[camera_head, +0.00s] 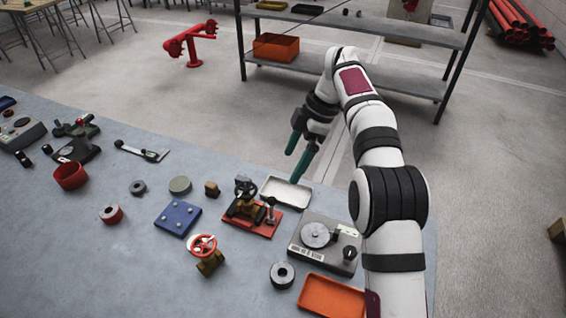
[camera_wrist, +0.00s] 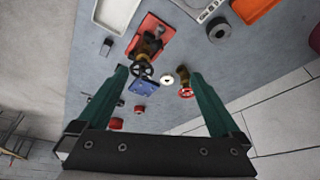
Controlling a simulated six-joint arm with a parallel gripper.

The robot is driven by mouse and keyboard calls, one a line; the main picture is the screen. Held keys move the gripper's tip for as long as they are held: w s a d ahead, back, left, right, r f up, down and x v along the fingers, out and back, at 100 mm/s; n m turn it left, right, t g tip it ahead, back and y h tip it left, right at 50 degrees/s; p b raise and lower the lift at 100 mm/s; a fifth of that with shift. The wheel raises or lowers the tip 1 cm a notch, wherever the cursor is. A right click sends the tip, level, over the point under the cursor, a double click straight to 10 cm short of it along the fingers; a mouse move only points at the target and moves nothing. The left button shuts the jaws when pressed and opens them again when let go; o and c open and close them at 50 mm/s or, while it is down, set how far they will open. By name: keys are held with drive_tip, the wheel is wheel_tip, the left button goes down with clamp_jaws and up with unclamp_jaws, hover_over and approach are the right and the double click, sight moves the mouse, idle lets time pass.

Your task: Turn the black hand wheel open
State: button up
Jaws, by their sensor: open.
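The black hand wheel (camera_head: 245,187) sits on top of a brass valve (camera_head: 244,207) mounted on a red base plate (camera_head: 262,226) on the bench. In the wrist view the black hand wheel (camera_wrist: 142,69) shows between the fingers, nearer the left one, with the red plate (camera_wrist: 152,25) behind it. My gripper (camera_head: 292,166) is open and empty. It is in the air behind and to the right of the valve in the head view, apart from the wheel. Both fingers also show in the wrist view (camera_wrist: 160,74).
A white tray (camera_head: 286,193) lies beside the valve. A grey device with a round disc (camera_head: 315,235) and an orange tray (camera_head: 333,297) are to the right. A red-wheeled valve (camera_head: 204,246), blue block (camera_head: 178,217) and several small parts lie around. A shelf (camera_head: 350,28) stands behind.

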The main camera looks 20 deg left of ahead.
drive_tip(key=s+a+r+m+t+h, duration=0.25)
drive_tip(key=s+a+m, duration=0.2)
drive_tip(key=m, duration=0.55)
drive_tip(key=m+t+y, duration=0.1)
drive_tip(key=m+t, duration=0.2)
drive_tip(key=m, duration=0.4)
approach(246, 189)
drive_tip(key=shift+t+y, duration=0.25)
drive_tip(key=x, duration=0.8)
drive_tip(key=shift+s+d+f, duration=0.15)
drive_tip(key=shift+s, duration=0.05)
